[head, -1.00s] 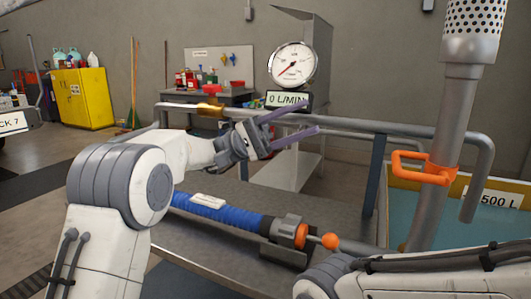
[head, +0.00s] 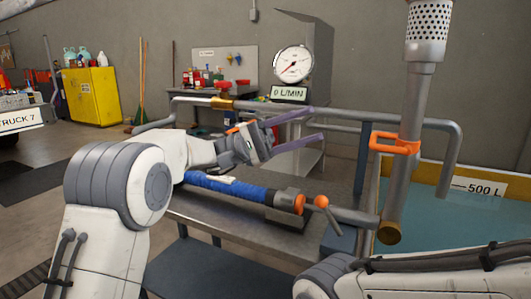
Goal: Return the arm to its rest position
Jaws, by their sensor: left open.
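My left arm (head: 118,190) comes in from the left, bent at a grey-banded joint. Its gripper (head: 316,125) is open, two purple fingers spread and pointing right, with nothing between them. In the picture it lies over the pipe rail (head: 350,115) and above the blue hose (head: 225,189); I cannot tell the exact gap. My right arm (head: 440,270) crosses the bottom right corner; its gripper is outside the picture.
The hose ends in an orange fitting beside an orange-knobbed lever (head: 321,201). A flow gauge (head: 294,64) stands behind, above a 0 L/MIN sign. An orange clamp (head: 394,143) holds the upright pipe by the water tank (head: 450,215). A yellow cabinet (head: 92,96) stands back left.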

